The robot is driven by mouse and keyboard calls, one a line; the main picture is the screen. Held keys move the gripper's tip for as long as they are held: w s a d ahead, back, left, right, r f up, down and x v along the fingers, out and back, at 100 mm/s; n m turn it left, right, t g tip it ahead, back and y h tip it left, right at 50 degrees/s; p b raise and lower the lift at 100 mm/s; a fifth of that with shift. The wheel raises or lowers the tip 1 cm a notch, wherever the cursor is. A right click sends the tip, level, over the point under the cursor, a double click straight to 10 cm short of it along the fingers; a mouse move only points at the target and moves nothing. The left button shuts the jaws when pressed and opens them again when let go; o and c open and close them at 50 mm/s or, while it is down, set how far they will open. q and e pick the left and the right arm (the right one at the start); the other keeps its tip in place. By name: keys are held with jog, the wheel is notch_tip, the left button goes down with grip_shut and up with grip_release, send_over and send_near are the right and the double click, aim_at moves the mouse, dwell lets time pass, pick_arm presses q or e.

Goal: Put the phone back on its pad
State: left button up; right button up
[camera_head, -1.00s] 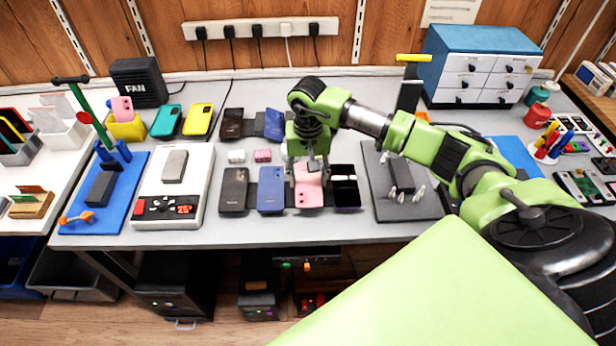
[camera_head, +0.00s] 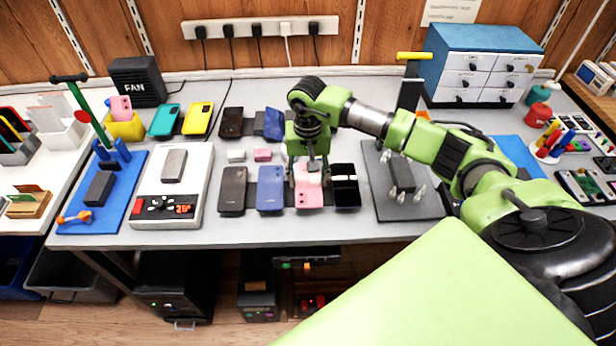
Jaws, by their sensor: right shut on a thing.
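A pink phone (camera_head: 309,197) lies back up in the front row of phones on the bench, between a blue phone (camera_head: 270,189) and a black phone (camera_head: 346,186). My right gripper (camera_head: 308,180) reaches down over its upper part and is shut on it. The fingers hide part of the phone's upper half. I cannot tell whether the phone is lifted or resting on the dark pad strip under the row. A dark grey phone (camera_head: 232,190) lies at the left end of the row. My left gripper is not in view.
A white heating device (camera_head: 143,205) with a grey block stands left of the phones. A dark grey mat fixture (camera_head: 409,207) with pegs is to the right. Bare bench shows along the front edge.

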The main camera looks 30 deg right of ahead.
jog(key=shift+f+b, duration=0.15)
jog(key=shift+b, duration=0.2)
dwell(0.7)
dwell(0.3)
jog(key=o, duration=1.7)
jog(key=shift+c, duration=0.2)
jog(key=shift+r, duration=0.7)
notch_tip(320, 180, up, 7)
jog(key=p, duration=0.4)
jog(key=shift+f, duration=0.1)
